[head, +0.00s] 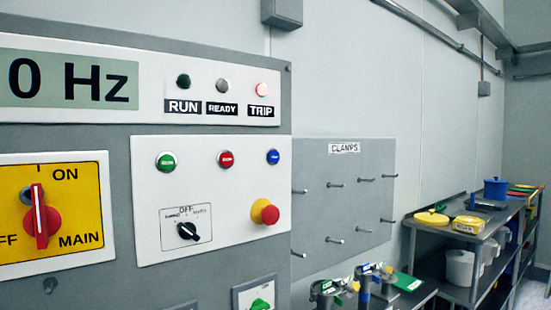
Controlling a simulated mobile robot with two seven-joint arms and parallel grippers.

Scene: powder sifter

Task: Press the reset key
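A control panel (210,254) fills the left of the head view. Its white plate carries a green button (166,161), a red button (226,159) and a blue button (273,157) in a row. The lettering on the caps is too small to read, so I cannot confirm which is the reset key. The TRIP lamp (262,89) glows pale red; the RUN lamp (183,81) is dark green and the READY lamp (222,86) is grey. The display (70,81) shows "0 Hz", cut at the left edge. Neither gripper is in view.
A red mushroom knob (265,212) on a yellow collar juts out below the blue button. A black selector (188,231) and red main switch (40,217) are on the panel. Right are a CLAMPS pegboard (344,177) with bare pegs and a loaded shelf (460,237).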

